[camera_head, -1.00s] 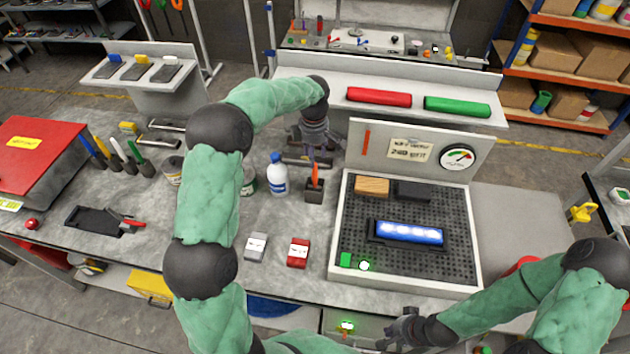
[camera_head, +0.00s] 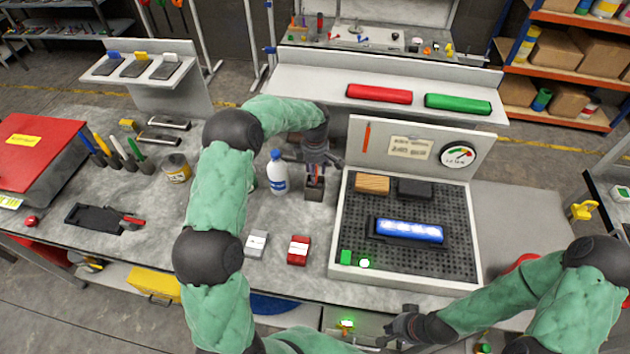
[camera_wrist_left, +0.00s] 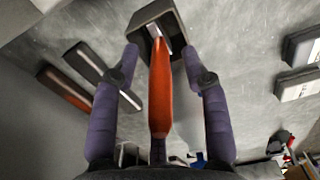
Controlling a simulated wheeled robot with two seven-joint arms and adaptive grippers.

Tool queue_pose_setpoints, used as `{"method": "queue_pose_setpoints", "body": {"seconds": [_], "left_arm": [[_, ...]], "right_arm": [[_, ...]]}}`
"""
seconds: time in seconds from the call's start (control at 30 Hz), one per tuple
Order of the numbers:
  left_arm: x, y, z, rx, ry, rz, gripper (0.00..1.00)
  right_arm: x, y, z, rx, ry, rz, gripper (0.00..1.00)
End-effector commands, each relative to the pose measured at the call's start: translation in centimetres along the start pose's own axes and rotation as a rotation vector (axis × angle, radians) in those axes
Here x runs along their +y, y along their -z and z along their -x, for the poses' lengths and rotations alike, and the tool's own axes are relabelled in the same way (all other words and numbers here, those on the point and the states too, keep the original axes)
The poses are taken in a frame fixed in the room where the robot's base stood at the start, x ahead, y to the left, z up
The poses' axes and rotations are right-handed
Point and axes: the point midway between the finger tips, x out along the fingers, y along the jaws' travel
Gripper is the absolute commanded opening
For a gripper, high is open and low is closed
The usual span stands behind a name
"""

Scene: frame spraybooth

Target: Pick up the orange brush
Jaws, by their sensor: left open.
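The orange brush stands in a small dark square holder (camera_head: 314,190) on the bench. Its orange handle (camera_wrist_left: 160,85) is plain in the left wrist view, with the metal end in the holder (camera_wrist_left: 155,18). My left gripper (camera_head: 318,172) is over the holder in the head view and hides most of the brush. In the left wrist view my left gripper (camera_wrist_left: 165,65) is open, with one finger on each side of the handle and visible gaps between. My right gripper (camera_head: 392,340) is low at the bench front; its fingers are too small to judge.
A white bottle (camera_head: 277,173) stands close left of the holder. The perforated booth tray (camera_head: 345,215) is just to its right. Grey (camera_head: 256,243) and red (camera_head: 298,250) blocks lie in front. Bare bench (camera_head: 225,275) lies near the front left.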

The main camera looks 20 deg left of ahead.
Motion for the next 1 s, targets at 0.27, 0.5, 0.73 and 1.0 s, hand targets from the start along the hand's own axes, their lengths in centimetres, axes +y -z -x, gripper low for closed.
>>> {"method": "queue_pose_setpoints", "body": {"seconds": [0.27, 0.5, 0.73, 1.0], "left_arm": [[0.0, 0.0, 0.1, 0.0, 0.0, 0.0, 0.0], [0.0, 0.0, 0.1, 0.0, 0.0, -0.001, 0.0], [0.1, 0.0, 0.7, -0.001, -0.003, 0.0, 0.0], [0.1, 0.0, 5.3, -0.001, -0.004, 0.0, 0.0]], "right_arm": [[0.0, 0.0, 0.0, 0.0, 0.0, 0.0, 0.0], [0.0, 0.0, 0.0, 0.0, 0.0, 0.0, 0.0], [0.0, 0.0, 0.0, 0.0, 0.0, 0.0, 0.0], [0.0, 0.0, 0.1, 0.0, 0.0, 0.0, 0.0]]}}
